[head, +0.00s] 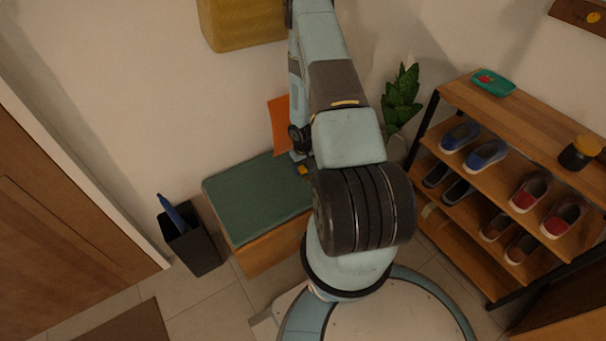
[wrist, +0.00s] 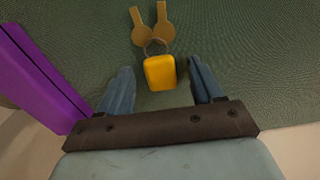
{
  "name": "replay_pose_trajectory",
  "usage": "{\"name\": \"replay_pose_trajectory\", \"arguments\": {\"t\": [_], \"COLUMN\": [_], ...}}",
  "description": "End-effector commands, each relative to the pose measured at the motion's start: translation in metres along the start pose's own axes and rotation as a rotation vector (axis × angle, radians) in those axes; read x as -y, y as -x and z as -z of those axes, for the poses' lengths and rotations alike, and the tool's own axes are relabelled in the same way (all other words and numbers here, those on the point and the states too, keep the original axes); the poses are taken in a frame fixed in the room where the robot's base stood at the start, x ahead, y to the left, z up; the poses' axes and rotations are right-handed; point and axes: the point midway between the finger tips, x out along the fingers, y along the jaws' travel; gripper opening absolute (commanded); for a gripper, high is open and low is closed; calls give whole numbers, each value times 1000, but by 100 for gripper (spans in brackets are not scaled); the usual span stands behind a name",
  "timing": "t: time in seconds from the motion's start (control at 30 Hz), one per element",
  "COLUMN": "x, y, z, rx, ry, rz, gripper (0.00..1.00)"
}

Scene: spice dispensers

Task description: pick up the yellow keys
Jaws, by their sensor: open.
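The yellow keys (wrist: 160,72) show in the wrist view as a yellow block-shaped fob, a ring and two tan-gold keys pointing away. They lie on the green bench cushion (wrist: 85,40). My gripper (wrist: 161,67) is open, with one blue finger on each side of the fob and visible gaps between. I cannot tell the exact height of the fingers above the cushion. In the head view the green cushion (head: 250,200) tops a wooden bench, and a small yellow patch (head: 303,170), likely the fob, shows by my gripper; my arm hides much there.
A purple object (wrist: 42,80) stands close to the left finger. In the head view an orange sheet-like item (head: 280,125) is behind the bench. A black bin (head: 195,250) stands left, a plant (head: 402,98) and shoe rack (head: 520,110) right. The cushion's left part is clear.

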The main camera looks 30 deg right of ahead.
Motion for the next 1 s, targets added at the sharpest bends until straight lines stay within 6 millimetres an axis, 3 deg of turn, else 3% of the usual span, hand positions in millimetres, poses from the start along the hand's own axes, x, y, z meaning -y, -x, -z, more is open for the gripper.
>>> {"name": "replay_pose_trajectory", "arguments": {"t": [0.2,0.8,1.0], "x": [0,0,0], "y": [0,0,0], "z": [0,0,0], "rx": [0,0,0], "ry": [0,0,0], "rz": [0,0,0], "gripper": [65,8,5]}}
